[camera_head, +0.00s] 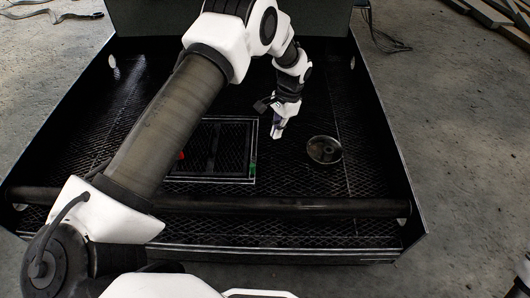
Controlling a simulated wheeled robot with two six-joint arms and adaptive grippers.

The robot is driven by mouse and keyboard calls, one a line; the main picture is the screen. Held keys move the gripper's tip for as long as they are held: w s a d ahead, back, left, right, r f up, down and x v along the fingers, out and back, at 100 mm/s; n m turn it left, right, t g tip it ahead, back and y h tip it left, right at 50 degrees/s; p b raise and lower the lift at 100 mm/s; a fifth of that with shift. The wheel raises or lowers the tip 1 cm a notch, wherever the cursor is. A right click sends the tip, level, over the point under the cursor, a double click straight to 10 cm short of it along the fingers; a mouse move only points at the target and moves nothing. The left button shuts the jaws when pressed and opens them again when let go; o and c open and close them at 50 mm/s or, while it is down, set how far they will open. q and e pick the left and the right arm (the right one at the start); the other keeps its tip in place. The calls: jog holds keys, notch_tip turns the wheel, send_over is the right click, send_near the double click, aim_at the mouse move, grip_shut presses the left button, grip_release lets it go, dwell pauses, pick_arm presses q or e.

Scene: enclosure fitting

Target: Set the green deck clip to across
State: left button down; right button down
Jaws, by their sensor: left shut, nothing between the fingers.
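The green deck clip (253,168) is a small green piece at the right edge of a rectangular framed panel (216,180) in the mesh deck. It is too small to tell which way it is turned. My left gripper (275,134) is shut and empty, pointing down a little above and to the right of the clip in the picture. It looks apart from the clip. My right gripper is not in view.
A small red piece (181,156) shows at the panel's left, partly behind my left arm. A round metal dish-like part (324,150) lies on the deck to the right. A dark bar (290,207) crosses the front of the walled enclosure (388,140).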

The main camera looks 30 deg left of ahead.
aim_at(253, 164)
pick_arm(q)
jog(key=b+x, duration=0.4)
jog(key=x, duration=0.6)
jog(key=shift+b, duration=0.3)
jog(key=s, duration=0.1)
jog(key=s+a+b, duration=0.1)
jog(key=s, duration=0.1)
jog(key=shift+a+f, duration=0.15)
jog(key=shift+f, duration=0.05)
jog(key=shift+s+a+b, duration=0.1)
jog(key=shift+s+b, duration=0.2)
jog(key=shift+s, duration=0.05)
jog(key=shift+r, duration=0.1)
jog(key=shift+r+p, duration=0.1)
jog(key=shift+p, duration=0.35)
jog(key=shift+s+a+m, duration=0.1)
jog(key=shift+m, duration=0.2)
